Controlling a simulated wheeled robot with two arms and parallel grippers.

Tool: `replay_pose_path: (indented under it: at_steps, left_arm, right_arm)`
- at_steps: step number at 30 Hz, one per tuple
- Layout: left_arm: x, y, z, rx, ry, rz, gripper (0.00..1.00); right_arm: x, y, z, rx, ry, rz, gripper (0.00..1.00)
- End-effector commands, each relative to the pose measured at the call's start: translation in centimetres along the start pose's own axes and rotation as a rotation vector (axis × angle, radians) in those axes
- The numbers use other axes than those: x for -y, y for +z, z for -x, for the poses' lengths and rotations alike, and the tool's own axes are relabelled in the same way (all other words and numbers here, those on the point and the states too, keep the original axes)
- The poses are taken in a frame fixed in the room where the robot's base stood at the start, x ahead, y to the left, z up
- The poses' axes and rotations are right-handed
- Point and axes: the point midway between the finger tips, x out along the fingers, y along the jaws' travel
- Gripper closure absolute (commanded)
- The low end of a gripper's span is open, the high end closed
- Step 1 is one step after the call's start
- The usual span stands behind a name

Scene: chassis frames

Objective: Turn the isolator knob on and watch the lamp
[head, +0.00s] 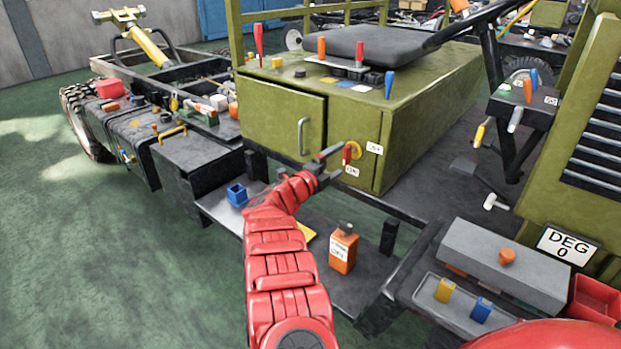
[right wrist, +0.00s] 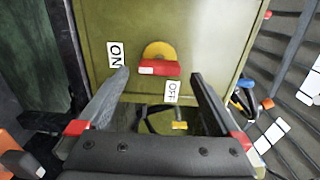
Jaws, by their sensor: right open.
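The isolator knob (head: 348,153) is a yellow disc with a red handle on the end face of the olive-green cabinet (head: 400,140). In the right wrist view, the knob (right wrist: 158,67) has its handle lying across, with a white mark at its left end. The ON label (right wrist: 115,53) is left of it and the OFF label (right wrist: 172,92) below. My right gripper (head: 337,164) is open and empty in front of the knob. Its fingertips (right wrist: 160,76) frame the handle; I cannot tell whether they touch it. My left gripper is not in view. I cannot make out which thing is the lamp.
A low shelf below holds a blue open box (head: 237,194) and an orange container (head: 343,250). A grey box with an orange dome (head: 507,257) stands at right, behind a tray with yellow and blue blocks. The green floor at left is clear.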

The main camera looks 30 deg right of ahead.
Motion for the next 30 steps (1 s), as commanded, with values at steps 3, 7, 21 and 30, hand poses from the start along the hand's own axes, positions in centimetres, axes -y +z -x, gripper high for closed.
replay_pose_path:
  at_steps: [3, 7, 21, 30]
  left_arm:
    - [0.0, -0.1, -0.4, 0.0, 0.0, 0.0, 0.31]
    - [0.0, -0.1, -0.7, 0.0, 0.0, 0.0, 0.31]
    - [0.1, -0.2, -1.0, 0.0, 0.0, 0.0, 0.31]
    - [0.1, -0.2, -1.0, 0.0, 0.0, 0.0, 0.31]
  right_arm:
    - [-0.1, 0.1, 2.8, 0.003, 0.004, 0.003, 0.0]
    - [0.0, 0.2, 6.0, 0.005, 0.006, 0.0, 0.0]
    - [-0.2, 0.0, 12.3, 0.001, 0.002, 0.002, 0.0]
    - [-0.2, -0.1, 12.4, 0.0, 0.001, 0.002, 0.0]
